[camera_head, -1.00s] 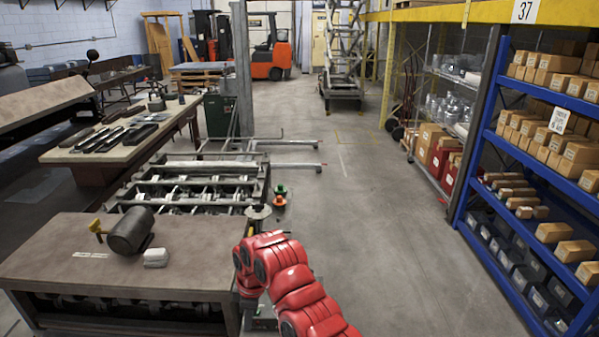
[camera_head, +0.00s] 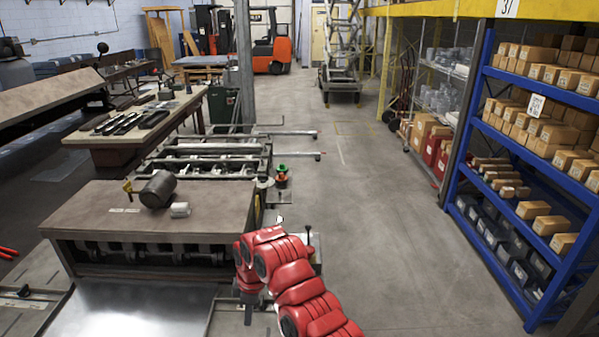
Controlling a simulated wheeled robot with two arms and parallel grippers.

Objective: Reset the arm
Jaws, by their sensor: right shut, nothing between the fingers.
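My right arm comes in from the bottom right as red padded links and bends down at the wrist. My right gripper (camera_head: 248,314) hangs below the red wrist, small and partly hidden, and is shut with nothing visible in it. It is just right of the bench's front corner, over the shiny sheet-metal surface's right edge. My left arm and left gripper are not in view.
A brown-topped bench (camera_head: 200,218) carries a dark mallet (camera_head: 158,189) and a small pale block (camera_head: 180,210). A shiny metal surface (camera_head: 130,308) lies in front. A blue shelf (camera_head: 478,128) with boxes stands right. The grey floor (camera_head: 385,220) between is clear.

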